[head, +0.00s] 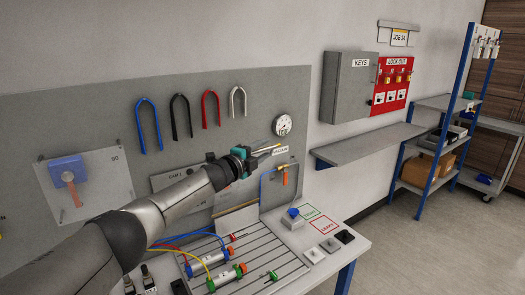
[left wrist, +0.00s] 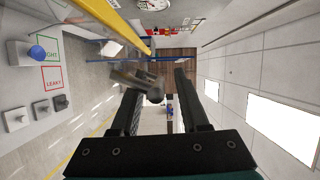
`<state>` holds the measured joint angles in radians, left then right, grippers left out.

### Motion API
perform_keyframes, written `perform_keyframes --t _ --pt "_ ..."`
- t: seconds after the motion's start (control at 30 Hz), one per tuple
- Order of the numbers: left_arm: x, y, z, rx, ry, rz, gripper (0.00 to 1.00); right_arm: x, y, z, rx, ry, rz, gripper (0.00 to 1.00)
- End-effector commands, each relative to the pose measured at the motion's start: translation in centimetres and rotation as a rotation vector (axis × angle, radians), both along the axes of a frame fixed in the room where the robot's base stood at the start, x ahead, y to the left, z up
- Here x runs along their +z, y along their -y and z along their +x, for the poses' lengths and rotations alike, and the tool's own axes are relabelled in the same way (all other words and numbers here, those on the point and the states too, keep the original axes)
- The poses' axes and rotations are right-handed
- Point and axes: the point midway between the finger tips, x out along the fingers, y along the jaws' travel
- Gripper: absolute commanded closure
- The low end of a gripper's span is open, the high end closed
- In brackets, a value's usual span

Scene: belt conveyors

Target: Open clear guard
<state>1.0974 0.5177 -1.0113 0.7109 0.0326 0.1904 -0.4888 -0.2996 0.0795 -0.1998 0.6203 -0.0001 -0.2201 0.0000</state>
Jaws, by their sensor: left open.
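What looks like the clear guard (head: 270,188) is a see-through pane with a thin blue edge on the wall panel, right of centre in the head view. An orange-red handle (head: 285,178) shows at it. My left gripper (head: 272,150) is just above this pane, its jaws open. In the left wrist view, my left gripper's two dark fingers (left wrist: 155,90) stand apart. A grey rod with a round end (left wrist: 137,80) appears between them; I cannot tell whether they touch it. A yellow bar (left wrist: 122,30) crosses above. My right gripper is not in view.
A gauge (head: 283,125) and coloured hooks (head: 211,108) are on the wall panel. Below are a grooved plate (head: 262,262) with hoses and a blue button box (head: 292,218). A grey shelf (head: 368,145) juts out at right. Open floor lies beyond.

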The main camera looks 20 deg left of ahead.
Motion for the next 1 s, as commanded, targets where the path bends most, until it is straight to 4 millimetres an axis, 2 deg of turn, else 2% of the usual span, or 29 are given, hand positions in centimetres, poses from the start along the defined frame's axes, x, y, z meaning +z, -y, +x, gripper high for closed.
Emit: perform_keyframes --t 0.37,0.6,1.0 --pt "-0.2 -0.3 -0.8 0.0 -0.002 -0.001 0.55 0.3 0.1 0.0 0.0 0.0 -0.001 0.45" --pt "0.0 -0.8 -2.6 -0.001 -0.001 0.001 0.55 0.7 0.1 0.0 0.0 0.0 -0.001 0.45" --pt "-0.1 -1.9 -6.4 0.001 -0.002 0.001 0.55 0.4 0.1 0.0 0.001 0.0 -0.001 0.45"
